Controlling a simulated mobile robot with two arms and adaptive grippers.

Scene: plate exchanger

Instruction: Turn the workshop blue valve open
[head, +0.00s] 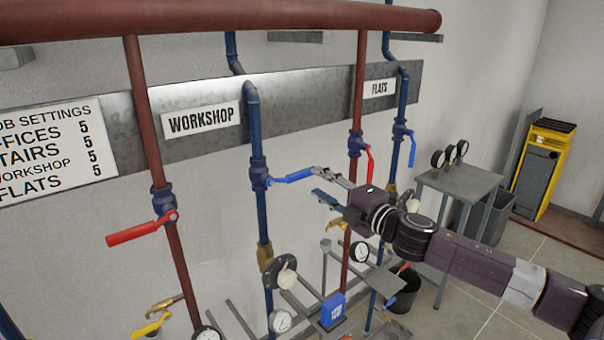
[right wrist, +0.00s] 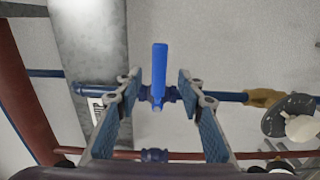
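The workshop blue valve (head: 259,178) sits on the vertical blue pipe just right of the WORKSHOP sign (head: 201,119). Its blue handle (head: 290,177) sticks out sideways to the right, across the pipe. My right gripper (head: 316,181) is open at the handle's free end, with its fingers pointing toward the valve. In the right wrist view the blue handle (right wrist: 159,72) shows in the gap between the two spread fingertips (right wrist: 160,82), with space on both sides. I cannot tell whether a finger touches it. My left gripper is not in view.
A red-handled valve (head: 145,229) is on the red pipe to the left. To the right are another red-handled valve (head: 369,164) and the flats blue valve (head: 400,132). Gauges and a blue box (head: 332,311) sit below. A grey table (head: 458,182) stands at right.

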